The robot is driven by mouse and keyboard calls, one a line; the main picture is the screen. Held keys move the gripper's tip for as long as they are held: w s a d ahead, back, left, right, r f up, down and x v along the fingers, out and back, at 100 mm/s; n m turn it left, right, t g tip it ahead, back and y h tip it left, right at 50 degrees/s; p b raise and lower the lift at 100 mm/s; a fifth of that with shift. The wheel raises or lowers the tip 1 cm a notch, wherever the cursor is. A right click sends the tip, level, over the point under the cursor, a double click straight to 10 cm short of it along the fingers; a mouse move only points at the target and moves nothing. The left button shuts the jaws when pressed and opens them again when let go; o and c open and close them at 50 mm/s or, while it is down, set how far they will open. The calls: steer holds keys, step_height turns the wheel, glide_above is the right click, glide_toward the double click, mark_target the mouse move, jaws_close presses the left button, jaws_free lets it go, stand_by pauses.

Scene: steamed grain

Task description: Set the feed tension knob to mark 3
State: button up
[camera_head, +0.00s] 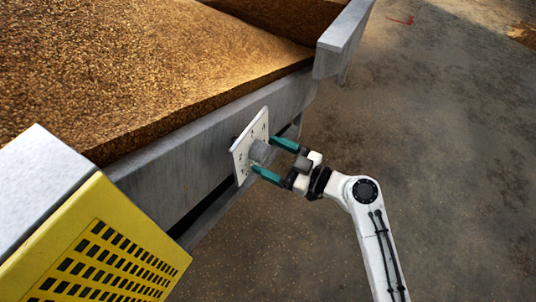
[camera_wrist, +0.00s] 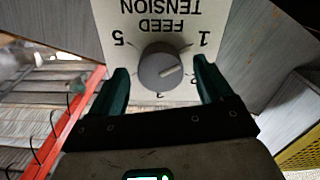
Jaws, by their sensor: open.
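The feed tension knob (camera_head: 260,152) is a grey round dial on a white plate (camera_head: 262,121), fixed to the side of the grain trough. In the wrist view the knob (camera_wrist: 158,66) appears upside down below the words FEED TENSION, with 1 and 5 readable. A light pointer line on it aims right, seemingly between 1 and the mark beside the right finger. The 3 shows small under the knob. My gripper (camera_head: 266,156) is open, its two teal fingers on either side of the knob; in the wrist view (camera_wrist: 160,68) gaps show beside it. Contact is not visible.
The metal trough (camera_head: 175,170) holds brown steamed grain (camera_head: 150,70). A yellow perforated guard (camera_head: 100,250) stands at the lower left. A metal post (camera_head: 340,45) juts out at the upper right. The concrete floor (camera_head: 450,150) to the right is clear.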

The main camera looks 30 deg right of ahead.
steer(key=shift+w+a, duration=0.3)
steer(key=shift+w, duration=0.2)
steer(key=c, duration=1)
